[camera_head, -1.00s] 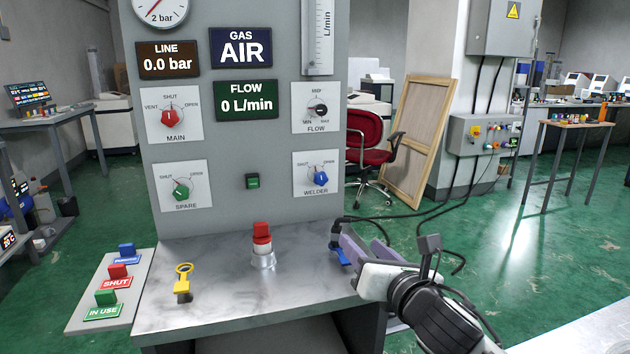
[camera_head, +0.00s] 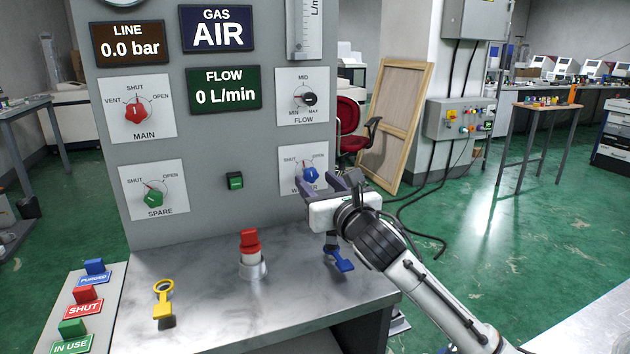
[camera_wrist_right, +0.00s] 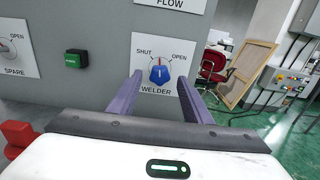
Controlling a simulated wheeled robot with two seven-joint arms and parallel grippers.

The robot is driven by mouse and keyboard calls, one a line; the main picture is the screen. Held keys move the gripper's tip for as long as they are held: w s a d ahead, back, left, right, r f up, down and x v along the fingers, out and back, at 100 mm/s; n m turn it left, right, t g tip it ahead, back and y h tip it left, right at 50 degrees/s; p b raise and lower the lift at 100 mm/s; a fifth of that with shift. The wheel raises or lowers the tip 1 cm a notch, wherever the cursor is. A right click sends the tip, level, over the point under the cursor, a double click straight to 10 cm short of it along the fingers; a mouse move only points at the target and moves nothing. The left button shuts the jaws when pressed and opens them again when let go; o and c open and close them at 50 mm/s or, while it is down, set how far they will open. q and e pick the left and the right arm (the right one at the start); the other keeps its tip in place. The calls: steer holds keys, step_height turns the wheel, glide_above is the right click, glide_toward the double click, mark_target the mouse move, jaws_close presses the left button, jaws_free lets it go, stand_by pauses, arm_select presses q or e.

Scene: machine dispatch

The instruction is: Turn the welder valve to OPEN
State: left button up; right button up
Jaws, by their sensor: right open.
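The blue welder valve knob (camera_head: 310,174) is on a white plate at the lower right of the grey panel, partly hidden by my gripper in the head view. In the right wrist view the blue knob (camera_wrist_right: 159,72) shows whole, under the words SHUT and OPEN, its white mark pointing about straight up, between the two. My right gripper (camera_head: 331,181) is open, its purple fingers pointing at the panel. In the wrist view the fingers (camera_wrist_right: 158,85) stand left and right of the knob, apart from it. My left gripper is not in view.
The red main valve (camera_head: 136,113), green spare valve (camera_head: 153,197) and black flow knob (camera_head: 308,99) are on the panel. On the bench (camera_head: 215,300) stand a red-topped part (camera_head: 251,252), a yellow key (camera_head: 163,300) and a blue-handled piece (camera_head: 340,260).

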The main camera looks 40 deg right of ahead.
steer(key=shift+w+d, duration=0.15)
steer(key=shift+w, duration=0.5)
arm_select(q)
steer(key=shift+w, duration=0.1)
arm_select(e)
steer(key=shift+w, duration=0.1)
